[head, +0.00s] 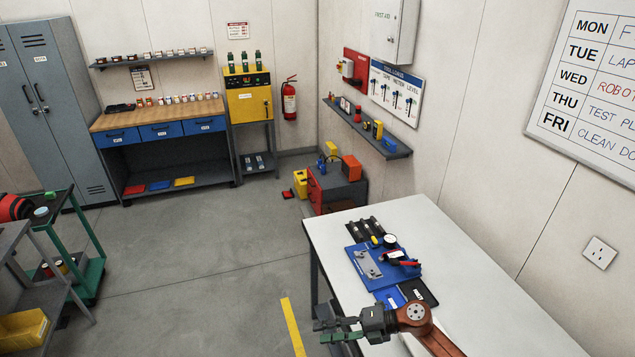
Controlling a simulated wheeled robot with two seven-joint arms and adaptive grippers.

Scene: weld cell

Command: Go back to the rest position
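My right gripper (336,330) reaches in from the bottom right on an orange arm. It is over the near left edge of the white table (470,290), pointing left past that edge. Its two fingers look apart, with nothing seen between them. My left gripper is not in view.
On the table lie a blue fixture plate (366,262) with a grey bracket, a dial gauge (390,241), a red-handled clamp (402,259), and blue and black pads (420,291). A green-framed cart (92,270) stands at left. The floor (200,260) between is clear.

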